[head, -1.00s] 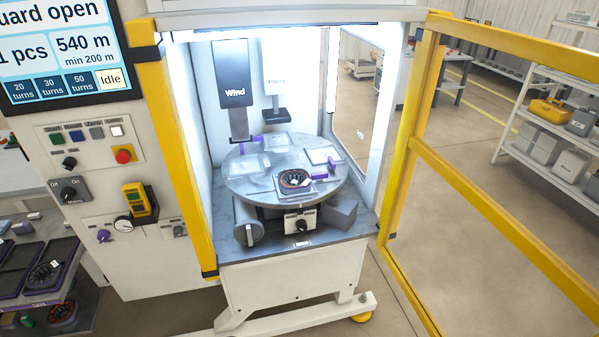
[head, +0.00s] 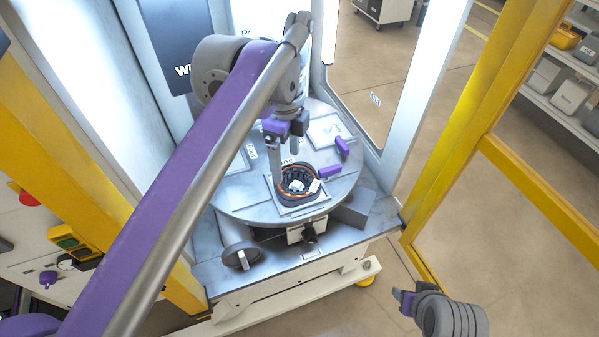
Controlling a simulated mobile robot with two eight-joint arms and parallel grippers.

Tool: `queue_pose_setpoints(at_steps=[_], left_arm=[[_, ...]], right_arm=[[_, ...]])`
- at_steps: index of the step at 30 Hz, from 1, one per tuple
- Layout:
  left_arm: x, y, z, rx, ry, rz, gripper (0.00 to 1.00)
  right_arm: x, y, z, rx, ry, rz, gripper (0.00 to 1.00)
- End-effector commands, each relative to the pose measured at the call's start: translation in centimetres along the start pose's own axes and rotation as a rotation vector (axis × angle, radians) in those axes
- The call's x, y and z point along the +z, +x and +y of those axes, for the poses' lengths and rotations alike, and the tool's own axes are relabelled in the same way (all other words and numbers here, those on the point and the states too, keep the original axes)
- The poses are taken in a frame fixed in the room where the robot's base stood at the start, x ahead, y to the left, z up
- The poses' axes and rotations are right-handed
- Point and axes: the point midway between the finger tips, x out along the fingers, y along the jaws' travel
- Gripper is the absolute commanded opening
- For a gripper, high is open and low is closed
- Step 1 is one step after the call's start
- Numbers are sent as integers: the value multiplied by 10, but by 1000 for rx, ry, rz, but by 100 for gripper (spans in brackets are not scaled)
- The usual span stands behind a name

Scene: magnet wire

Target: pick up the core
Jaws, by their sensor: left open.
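The core (head: 299,198) is a dark ring with orange around it and a small white piece inside. It sits in a square fixture (head: 312,211) at the front of the round grey turntable (head: 238,203) inside the machine. My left gripper (head: 286,168) points down over the back left part of the core, with its fingers apart and nothing seen between them. Whether a fingertip touches the core I cannot tell. My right gripper (head: 404,298) is at the lower right, outside the machine, away from the core; its jaw gap does not show clearly.
The dark Wind unit (head: 178,40) hangs at the back left. Purple clamps (head: 331,172) stand right of the core. Yellow guard frames (head: 440,130) flank the opening. My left arm crosses the view.

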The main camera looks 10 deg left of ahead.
Motion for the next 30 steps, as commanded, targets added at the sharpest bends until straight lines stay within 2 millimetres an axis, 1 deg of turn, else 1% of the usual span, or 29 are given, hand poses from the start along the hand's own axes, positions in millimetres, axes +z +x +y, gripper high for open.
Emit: queue_pose_setpoints(at_steps=[3,6,14,21,25,30], left_arm=[[0,21,0,3,9,0,85],[0,36,0,2,7,0,85],[-1,58,-1,1,6,0,85],[-4,93,-2,0,5,0,85],[-4,102,-2,0,5,0,85],[-3,102,-2,0,5,0,85]], right_arm=[[3,3,0,0,0,-2,50],[4,4,0,0,0,-3,50],[4,5,0,0,0,-3,50],[5,6,0,0,0,-4,50],[6,6,0,0,0,-4,50],[5,6,0,0,0,-4,50]])
